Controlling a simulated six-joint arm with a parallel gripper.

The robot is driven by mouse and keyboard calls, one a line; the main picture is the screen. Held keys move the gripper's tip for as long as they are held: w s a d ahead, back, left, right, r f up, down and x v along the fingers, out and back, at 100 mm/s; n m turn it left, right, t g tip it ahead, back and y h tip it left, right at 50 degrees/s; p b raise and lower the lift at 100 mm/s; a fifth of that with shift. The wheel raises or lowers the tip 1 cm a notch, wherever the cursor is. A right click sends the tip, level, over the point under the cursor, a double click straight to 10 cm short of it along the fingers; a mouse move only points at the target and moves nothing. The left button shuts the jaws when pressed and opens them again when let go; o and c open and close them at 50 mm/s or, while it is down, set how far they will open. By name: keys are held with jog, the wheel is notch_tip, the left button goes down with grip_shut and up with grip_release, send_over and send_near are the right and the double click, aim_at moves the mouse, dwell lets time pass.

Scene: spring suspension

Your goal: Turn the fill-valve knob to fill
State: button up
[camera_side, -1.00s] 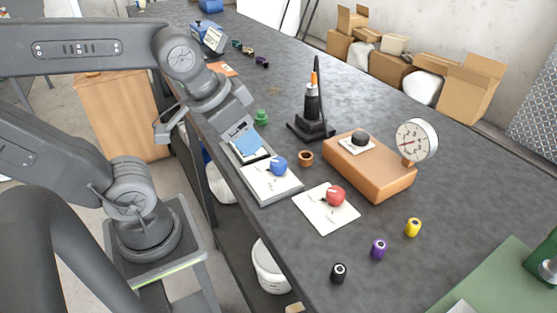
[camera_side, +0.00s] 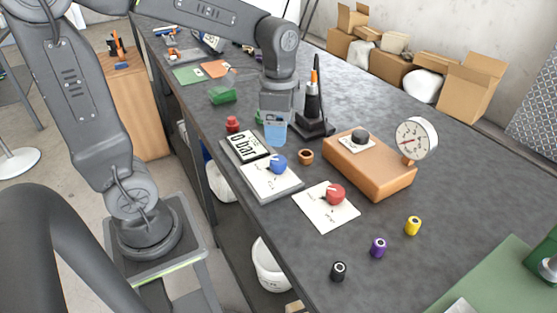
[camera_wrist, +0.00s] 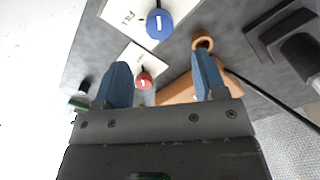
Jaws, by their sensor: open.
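The blue fill-valve knob (camera_side: 279,163) stands on a white card on a grey panel; it also shows at the top of the wrist view (camera_wrist: 159,24), where its card (camera_wrist: 125,14) reads "FILL". The panel's display (camera_side: 250,146) reads 0 bar. My gripper (camera_side: 275,133) points down above the table, just behind the knob in the side view, and looks apart from it. In the wrist view my gripper (camera_wrist: 158,62) is open, with its two blue fingers wide apart and nothing held. The knob lies beyond the fingertips there.
A red knob (camera_side: 336,195) on its own white card is nearby. An orange-brown block (camera_side: 369,170) carries a black knob and a round gauge (camera_side: 415,138). A brown ring (camera_side: 306,157) lies beside the panel. A black stand (camera_side: 313,115) rises close to my gripper. Several small cylinders lie in front.

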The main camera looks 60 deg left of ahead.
aim_at(278, 160)
notch_tip(278, 160, down, 9)
jog(key=shift+f, duration=0.1)
jog(key=shift+c, duration=0.2)
jog(key=c, duration=0.9)
